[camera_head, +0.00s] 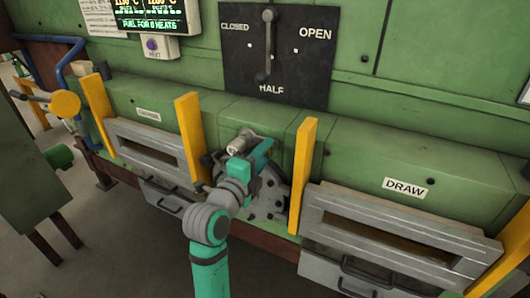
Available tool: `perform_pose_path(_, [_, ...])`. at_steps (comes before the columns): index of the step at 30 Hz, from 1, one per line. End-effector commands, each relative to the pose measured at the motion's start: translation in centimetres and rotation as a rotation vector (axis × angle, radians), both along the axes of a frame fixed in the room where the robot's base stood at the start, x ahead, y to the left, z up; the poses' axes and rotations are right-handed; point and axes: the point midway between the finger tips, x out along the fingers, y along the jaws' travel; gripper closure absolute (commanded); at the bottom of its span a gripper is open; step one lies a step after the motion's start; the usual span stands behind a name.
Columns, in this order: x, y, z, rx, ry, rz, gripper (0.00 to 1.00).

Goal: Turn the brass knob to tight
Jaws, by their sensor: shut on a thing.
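My gripper (249,160) is at the middle of the green furnace front, in front of a round grey bolted plate (271,206). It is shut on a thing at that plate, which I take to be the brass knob. My gripper and wrist hide the knob and the fingertips. I cannot see any tight marking or how far the knob is turned.
Yellow posts (303,175) and (190,137) stand close on both sides of my gripper. The draw opening (385,240) is at right, another opening (143,148) at left. Above is a lever panel (297,78), its lever pointing down at HALF.

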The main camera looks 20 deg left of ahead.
Motion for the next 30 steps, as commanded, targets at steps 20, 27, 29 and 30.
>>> perform_pose_path(20, [-0.03,0.01,0.08,0.127,-0.011,0.001,0.99])
perform_pose_path(27, [-0.02,0.0,0.09,0.126,-0.011,0.001,0.59])
perform_pose_path(29, [-0.02,0.0,0.08,0.126,-0.011,0.0,0.59])
perform_pose_path(30, [-0.02,-0.01,0.08,0.126,-0.011,0.0,0.59])
